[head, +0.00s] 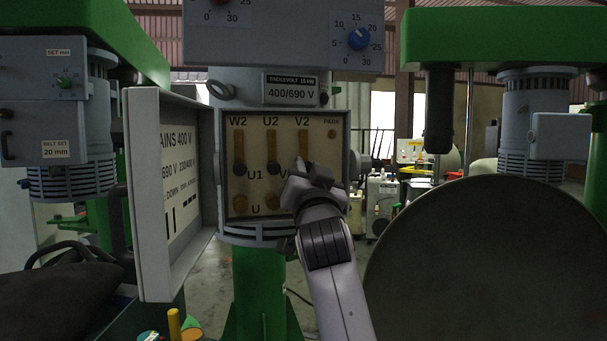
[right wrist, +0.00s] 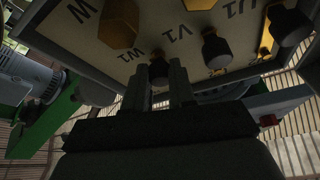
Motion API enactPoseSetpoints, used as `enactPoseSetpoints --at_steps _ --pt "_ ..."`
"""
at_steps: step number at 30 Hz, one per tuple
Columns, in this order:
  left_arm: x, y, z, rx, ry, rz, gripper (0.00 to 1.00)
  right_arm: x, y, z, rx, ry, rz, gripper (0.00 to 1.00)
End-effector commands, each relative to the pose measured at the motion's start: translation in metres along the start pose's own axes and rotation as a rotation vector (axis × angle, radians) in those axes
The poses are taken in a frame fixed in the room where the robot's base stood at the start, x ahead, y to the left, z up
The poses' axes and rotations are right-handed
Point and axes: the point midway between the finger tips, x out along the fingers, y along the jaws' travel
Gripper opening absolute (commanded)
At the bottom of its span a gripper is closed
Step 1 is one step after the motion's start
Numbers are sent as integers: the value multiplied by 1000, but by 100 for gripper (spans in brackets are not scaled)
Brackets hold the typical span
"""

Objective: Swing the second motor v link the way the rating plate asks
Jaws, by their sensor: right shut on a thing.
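The open terminal box (head: 226,205) is on the middle motor. Its board (head: 319,160) reads W2, U2, V2 along the top. Three upright brass links show: under W2 (head: 239,146), under U2 (head: 271,146) and under V2 (head: 303,143). Dark knobs show at the lower ends of the first two. My right gripper (head: 300,178) covers the lower end of the V2 link. In the right wrist view my fingers are shut on a black knob (right wrist: 159,71) beside the W1 label. The door's rating plate (head: 182,165) reads "AINS 400 V", partly cut off. The motor plate (head: 291,92) reads 400/690 V. My left gripper is not seen.
The box door (head: 152,205) stands open to the left. A large dark disc (head: 485,270) fills the lower right. Green machines stand at left and right. A blue dial (head: 359,39) is above the box. A brass bolt sits at PARK (head: 332,134).

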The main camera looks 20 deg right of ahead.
Motion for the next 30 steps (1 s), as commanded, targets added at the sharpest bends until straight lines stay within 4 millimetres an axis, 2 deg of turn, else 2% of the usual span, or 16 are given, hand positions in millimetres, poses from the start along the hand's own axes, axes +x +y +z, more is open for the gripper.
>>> enactPoseSetpoints --at_steps 16,17,19,30 --pt "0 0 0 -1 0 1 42 0 0 0 14 -2 3 0" --pt "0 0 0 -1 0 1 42 0 0 0 15 -2 3 28" --pt "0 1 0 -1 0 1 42 0 0 0 14 -2 3 51" --pt "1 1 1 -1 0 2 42 -3 1 0 13 0 4 51"
